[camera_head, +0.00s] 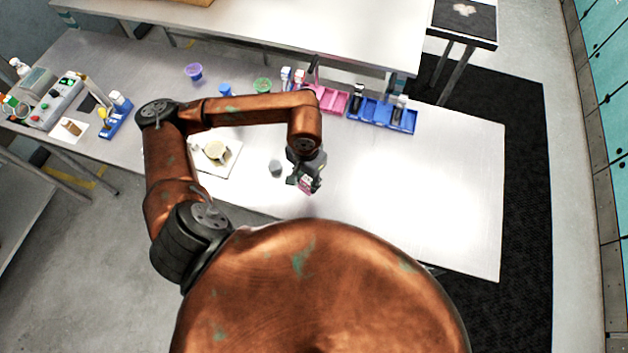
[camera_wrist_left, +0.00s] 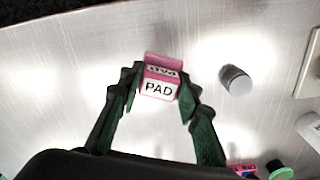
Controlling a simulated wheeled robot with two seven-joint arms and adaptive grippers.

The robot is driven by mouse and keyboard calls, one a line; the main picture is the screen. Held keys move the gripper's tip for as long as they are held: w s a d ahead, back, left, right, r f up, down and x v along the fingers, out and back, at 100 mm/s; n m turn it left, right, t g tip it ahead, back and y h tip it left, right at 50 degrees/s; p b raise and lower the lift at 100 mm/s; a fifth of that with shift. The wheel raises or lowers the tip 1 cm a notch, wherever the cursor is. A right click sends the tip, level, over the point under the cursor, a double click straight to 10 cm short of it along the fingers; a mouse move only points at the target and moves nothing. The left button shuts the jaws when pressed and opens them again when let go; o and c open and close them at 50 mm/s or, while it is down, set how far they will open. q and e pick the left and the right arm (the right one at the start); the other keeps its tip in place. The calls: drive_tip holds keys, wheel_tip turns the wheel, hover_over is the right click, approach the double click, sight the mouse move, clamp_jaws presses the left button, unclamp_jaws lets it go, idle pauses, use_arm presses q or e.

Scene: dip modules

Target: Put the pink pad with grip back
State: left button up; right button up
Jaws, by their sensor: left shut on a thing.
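The pink pad (camera_head: 309,189) has a white label reading "PAD", clear in the left wrist view (camera_wrist_left: 158,88). My left gripper (camera_head: 304,180) is shut on it, with the dark green fingers on either side of the pad in the left wrist view (camera_wrist_left: 157,92). The pad is over the near part of the white table, and I cannot tell whether it touches the surface. A pink holder (camera_head: 331,100) stands further back on the table, partly hidden by my left arm. My right gripper is not in view.
A blue holder (camera_head: 377,112) with upright items stands right of the pink holder. A grey cylinder (camera_head: 276,168) is just left of my left gripper. A white plate with a round cream item (camera_head: 215,151) is further left. The table's right side (camera_head: 450,190) is clear.

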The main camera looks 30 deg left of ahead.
use_arm(q)
drive_tip(key=w+f, duration=0.1)
drive_tip(key=f, duration=0.1)
drive_tip(key=w+f, duration=0.2)
drive_tip(key=shift+w+f+p, duration=0.25)
drive_tip(key=shift+w+p, duration=0.05)
drive_tip(key=shift+p, duration=0.1)
wheel_tip(320, 180, down, 2)
drive_tip(key=shift+f+p, duration=0.15)
drive_tip(key=shift+p, duration=0.4)
drive_tip(key=shift+f, duration=0.4)
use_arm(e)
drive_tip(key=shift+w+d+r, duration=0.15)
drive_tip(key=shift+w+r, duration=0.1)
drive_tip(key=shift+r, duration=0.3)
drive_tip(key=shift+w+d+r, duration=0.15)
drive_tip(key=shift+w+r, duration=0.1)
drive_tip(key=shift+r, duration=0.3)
use_arm(q)
drive_tip(key=shift+f+b, duration=0.2)
drive_tip(key=shift+b, duration=0.1)
drive_tip(key=o, duration=1)
drive_tip(key=shift+r, duration=0.1)
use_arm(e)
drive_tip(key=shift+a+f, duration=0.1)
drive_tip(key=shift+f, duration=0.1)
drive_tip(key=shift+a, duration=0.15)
